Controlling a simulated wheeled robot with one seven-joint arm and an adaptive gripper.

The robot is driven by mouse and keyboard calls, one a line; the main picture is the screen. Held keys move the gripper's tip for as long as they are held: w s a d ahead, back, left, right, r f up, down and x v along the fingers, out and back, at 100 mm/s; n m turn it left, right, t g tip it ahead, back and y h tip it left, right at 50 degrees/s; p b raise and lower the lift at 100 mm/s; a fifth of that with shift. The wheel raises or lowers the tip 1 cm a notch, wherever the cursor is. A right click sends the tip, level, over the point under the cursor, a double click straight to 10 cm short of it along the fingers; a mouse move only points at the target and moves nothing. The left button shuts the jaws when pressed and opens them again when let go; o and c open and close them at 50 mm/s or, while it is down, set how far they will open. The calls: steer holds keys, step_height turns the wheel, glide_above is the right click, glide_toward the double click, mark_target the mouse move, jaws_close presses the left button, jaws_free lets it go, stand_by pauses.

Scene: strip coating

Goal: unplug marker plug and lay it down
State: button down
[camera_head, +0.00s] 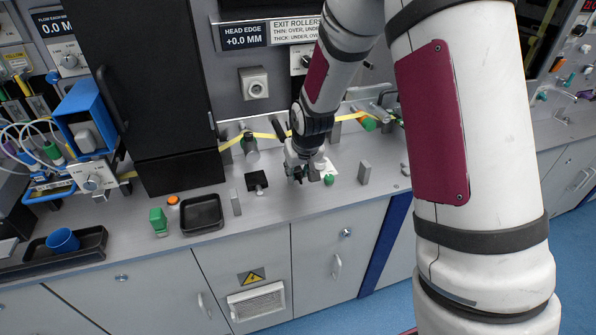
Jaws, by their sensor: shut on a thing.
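My gripper (304,176) is low over the middle of the steel bench, below the yellow strip. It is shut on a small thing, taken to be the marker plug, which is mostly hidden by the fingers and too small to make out. I cannot tell whether it is still seated or clear of its socket. A small green round piece (328,180) is just right of the fingers, near a white patch (329,168) on the bench.
A black block (256,181) and a grey upright plate (364,172) flank my gripper. The yellow strip (265,136) runs behind it. Further left are a black tray (203,228), a green block (158,221) and an orange-topped piece (173,202). Bare bench lies in front of my gripper.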

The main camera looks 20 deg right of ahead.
mark_target(296, 188)
steer(key=shift+f+b, duration=1.2)
steer(key=shift+f, duration=0.85)
steer(key=c, duration=1.2)
jaws_free()
steer(key=shift+p+v, duration=1.1)
steer(key=shift+v, duration=0.45)
steer(key=v, duration=1.2)
steer(key=shift+w, duration=0.1)
